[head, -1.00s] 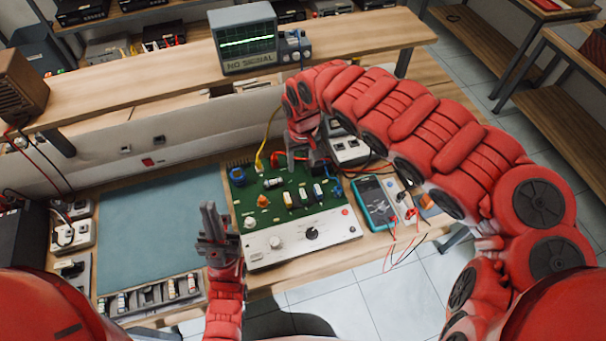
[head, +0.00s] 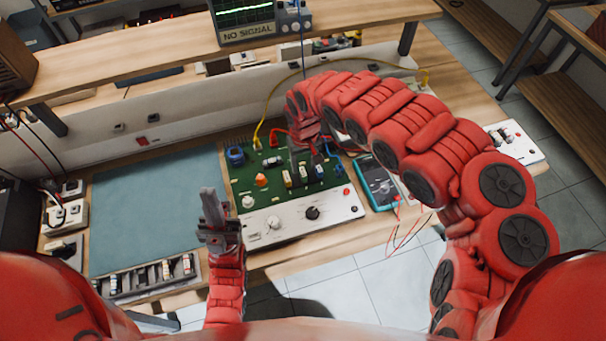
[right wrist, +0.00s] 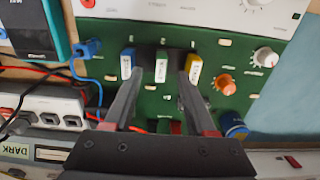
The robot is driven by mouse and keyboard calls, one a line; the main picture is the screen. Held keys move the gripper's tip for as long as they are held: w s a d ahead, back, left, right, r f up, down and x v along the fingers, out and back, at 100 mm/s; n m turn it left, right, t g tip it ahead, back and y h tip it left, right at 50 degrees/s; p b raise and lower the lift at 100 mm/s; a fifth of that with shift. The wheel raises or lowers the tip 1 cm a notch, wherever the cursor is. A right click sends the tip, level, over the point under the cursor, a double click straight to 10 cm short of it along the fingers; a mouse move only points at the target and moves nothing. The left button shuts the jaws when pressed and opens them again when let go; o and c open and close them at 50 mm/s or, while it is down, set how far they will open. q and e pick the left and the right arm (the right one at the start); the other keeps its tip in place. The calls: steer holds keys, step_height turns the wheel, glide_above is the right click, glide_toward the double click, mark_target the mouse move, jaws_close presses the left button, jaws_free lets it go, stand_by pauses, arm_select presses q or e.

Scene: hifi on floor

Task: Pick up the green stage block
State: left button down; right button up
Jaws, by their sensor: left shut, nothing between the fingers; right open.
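The green stage block (right wrist: 161,66) is a small upright block with a white label, on the green circuit board (right wrist: 150,98). In the right wrist view it stands between a blue block (right wrist: 127,63) and a yellow block (right wrist: 193,68). My right gripper (right wrist: 160,58) is open, with one fingertip on each side of the green block; I cannot tell if they touch it. In the head view my right gripper (head: 298,160) comes down over the row of blocks and partly hides them. My left gripper (head: 212,205) is shut and empty, left of the board's front panel.
A yellow cable (head: 256,132) and red leads rise from the board's back. A teal multimeter (head: 379,184) stands right of the board. A blue-grey mat (head: 155,215) lies clear at left, with a parts tray (head: 150,277) in front. A shelf (head: 150,62) runs behind.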

mark_target(303, 172)
steer(key=f, duration=0.2)
steer(key=f+p, duration=0.1)
steer(key=shift+w+a+f, duration=0.1)
steer(key=shift+w+a, duration=0.05)
steer(key=shift+a, duration=0.1)
steer(key=shift+f, duration=0.65)
steer(key=shift+w+d+f, duration=0.1)
steer(key=shift+f, duration=0.1)
jaws_close()
